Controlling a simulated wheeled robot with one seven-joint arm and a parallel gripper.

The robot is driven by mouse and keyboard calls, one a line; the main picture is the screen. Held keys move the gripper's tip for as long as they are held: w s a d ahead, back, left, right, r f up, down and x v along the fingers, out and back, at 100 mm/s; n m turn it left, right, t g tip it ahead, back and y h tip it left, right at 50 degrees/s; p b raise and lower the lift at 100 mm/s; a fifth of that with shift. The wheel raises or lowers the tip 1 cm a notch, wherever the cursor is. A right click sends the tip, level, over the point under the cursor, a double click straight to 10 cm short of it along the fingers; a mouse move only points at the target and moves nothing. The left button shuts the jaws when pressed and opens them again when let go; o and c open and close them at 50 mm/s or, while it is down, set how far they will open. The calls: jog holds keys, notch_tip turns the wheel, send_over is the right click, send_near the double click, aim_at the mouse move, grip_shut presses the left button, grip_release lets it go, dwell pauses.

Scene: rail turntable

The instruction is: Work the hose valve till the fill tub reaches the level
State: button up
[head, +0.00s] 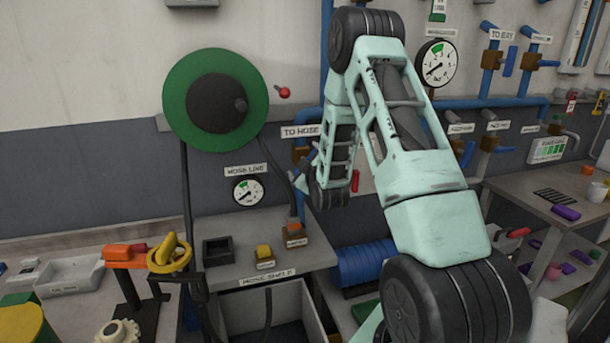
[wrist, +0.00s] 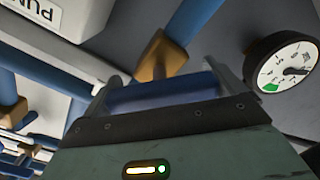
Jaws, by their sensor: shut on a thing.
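In the wrist view my gripper (wrist: 160,88) is shut on a blue valve lever (wrist: 165,96), which lies across between its two fingers. A brass valve body (wrist: 160,58) on a blue pipe sits just beyond the lever. In the head view the gripper (head: 305,180) is at the wall by the TO HOSE label (head: 300,131), and my own arm partly hides it. A grey open bin (head: 315,328) stands under the hose shelf with a dark hose hanging into it. I cannot tell whether it is the fill tub, and no water level is readable.
The HOSE LINE gauge (head: 248,191) is on the wall; a gauge (wrist: 285,62) also shows at the right in the wrist view. A green hose reel (head: 180,103) hangs above the shelf (head: 225,265). A bench (head: 535,200) stands at right.

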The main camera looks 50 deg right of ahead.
jog(key=n+b, duration=0.1)
jog(key=b, duration=0.1)
jog(key=n+b, duration=0.2)
jog(key=shift+f+n, duration=0.2)
jog(key=shift+n, duration=0.1)
jog(key=shift+r+n+b, duration=0.1)
jog(key=shift+n+b, duration=1.05)
jog(key=shift+n, duration=0.15)
jog(key=o, duration=0.6)
jog(key=shift+s, duration=0.1)
